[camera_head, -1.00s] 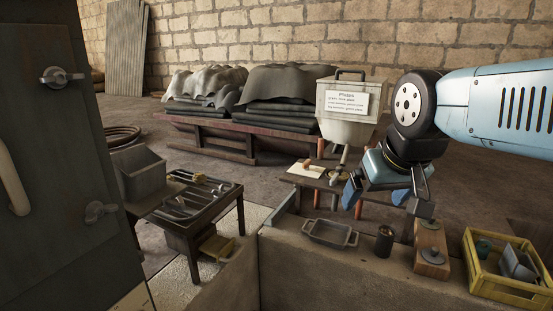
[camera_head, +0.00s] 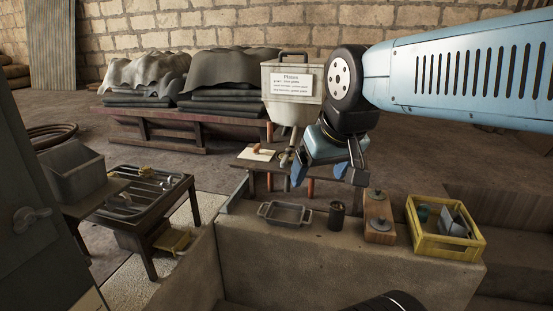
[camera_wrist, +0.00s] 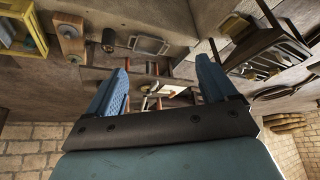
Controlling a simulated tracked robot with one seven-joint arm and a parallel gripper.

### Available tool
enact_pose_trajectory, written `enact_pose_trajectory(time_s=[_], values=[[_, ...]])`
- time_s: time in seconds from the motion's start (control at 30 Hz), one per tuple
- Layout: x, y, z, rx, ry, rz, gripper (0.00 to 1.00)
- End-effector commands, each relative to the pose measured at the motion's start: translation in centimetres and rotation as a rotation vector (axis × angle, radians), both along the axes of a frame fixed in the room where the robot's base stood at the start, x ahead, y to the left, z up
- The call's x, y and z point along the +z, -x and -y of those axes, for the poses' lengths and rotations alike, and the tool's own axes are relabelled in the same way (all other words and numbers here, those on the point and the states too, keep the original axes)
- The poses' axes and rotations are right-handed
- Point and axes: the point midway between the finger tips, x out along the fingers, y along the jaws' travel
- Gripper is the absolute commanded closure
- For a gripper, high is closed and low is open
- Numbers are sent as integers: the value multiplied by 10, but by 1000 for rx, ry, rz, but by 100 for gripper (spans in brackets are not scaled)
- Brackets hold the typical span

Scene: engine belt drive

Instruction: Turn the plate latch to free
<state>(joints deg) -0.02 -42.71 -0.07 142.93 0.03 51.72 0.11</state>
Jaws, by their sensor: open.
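A dark grey upright panel (camera_head: 38,268) fills the left edge of the head view, partly cut off by the frame. A grey metal turn-handle (camera_head: 30,217) sits on its face; it may be the plate latch, but I cannot tell for sure. Its exact setting is unclear. My gripper (camera_head: 328,174) is open and empty, pointing down in front of the labelled hopper, far to the right of the panel. In the wrist view my gripper (camera_wrist: 163,78) shows two blue fingers spread apart with nothing between them. The handle is not visible in that view.
A low wall (camera_head: 300,255) carries a grey tray (camera_head: 285,214), a dark cup (camera_head: 336,216), a wooden block (camera_head: 379,222) and a yellow crate (camera_head: 444,247). A labelled hopper (camera_head: 291,105) stands behind. A dark tool table (camera_head: 150,215) stands right of the panel. Open floor lies behind it.

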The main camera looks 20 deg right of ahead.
Motion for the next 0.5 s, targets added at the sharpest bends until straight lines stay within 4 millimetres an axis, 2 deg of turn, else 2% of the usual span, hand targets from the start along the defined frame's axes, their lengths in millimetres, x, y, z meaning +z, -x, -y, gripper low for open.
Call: enact_pose_trajectory(time_s=[0.03, 0.17, 0.4, 0.5], values=[[3, -4, 0, -3, -4, -5, 20], [13, -23, 3, -27, -28, -34, 32], [37, -81, 13, -105, -87, -110, 55], [44, -107, 19, -140, -108, -142, 56]])
